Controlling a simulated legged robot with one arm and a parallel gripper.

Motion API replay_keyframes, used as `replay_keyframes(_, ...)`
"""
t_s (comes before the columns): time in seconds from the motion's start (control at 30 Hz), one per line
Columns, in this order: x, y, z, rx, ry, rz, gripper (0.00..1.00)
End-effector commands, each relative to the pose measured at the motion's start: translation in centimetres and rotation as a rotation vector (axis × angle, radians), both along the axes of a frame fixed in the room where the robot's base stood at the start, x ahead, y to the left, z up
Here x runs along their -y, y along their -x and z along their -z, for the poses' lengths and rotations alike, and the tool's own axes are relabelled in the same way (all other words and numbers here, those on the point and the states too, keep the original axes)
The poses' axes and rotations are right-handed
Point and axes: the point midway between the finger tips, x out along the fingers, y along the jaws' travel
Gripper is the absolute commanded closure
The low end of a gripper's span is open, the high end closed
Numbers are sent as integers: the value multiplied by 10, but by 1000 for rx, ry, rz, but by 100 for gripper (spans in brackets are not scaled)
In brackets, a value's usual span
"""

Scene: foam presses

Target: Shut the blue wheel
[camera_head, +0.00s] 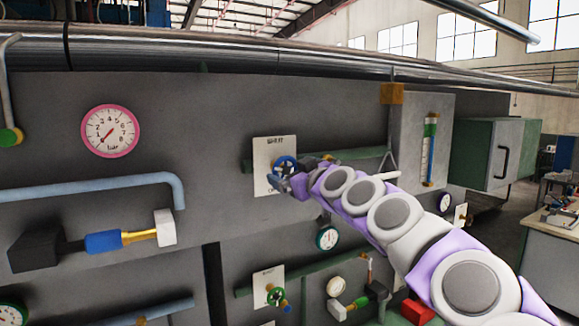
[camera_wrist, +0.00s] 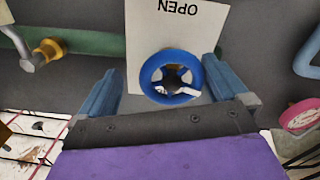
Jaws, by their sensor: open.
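The blue wheel (camera_head: 285,166) is a small round handwheel in front of a white label plate (camera_head: 262,180) on the grey press wall. It also shows in the wrist view (camera_wrist: 170,77), where the plate above it reads "OPEN" upside down. My gripper (camera_head: 292,182) is at the wheel in the head view and partly overlaps it. In the wrist view its two blue-grey fingers (camera_wrist: 158,82) are spread apart, one on each side of the wheel, with gaps between them and the rim. The wheel's lower edge lies close to the gripper's dark palm. Contact is not visible.
A green pipe (camera_head: 355,154) runs along the wall behind the wheel. A pink-rimmed gauge (camera_head: 110,131) and a light blue pipe (camera_head: 90,188) are at left. A sight tube (camera_head: 429,150) stands at right.

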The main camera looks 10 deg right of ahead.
Motion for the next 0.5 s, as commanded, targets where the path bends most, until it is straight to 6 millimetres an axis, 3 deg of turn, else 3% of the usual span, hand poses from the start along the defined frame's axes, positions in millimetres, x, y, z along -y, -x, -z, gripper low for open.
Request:
replay_keyframes(0.2, -12, -24, 2, -1, 4, 7, 0)
replay_keyframes(0.5, -6, -21, -1, 3, 1, 5, 0)
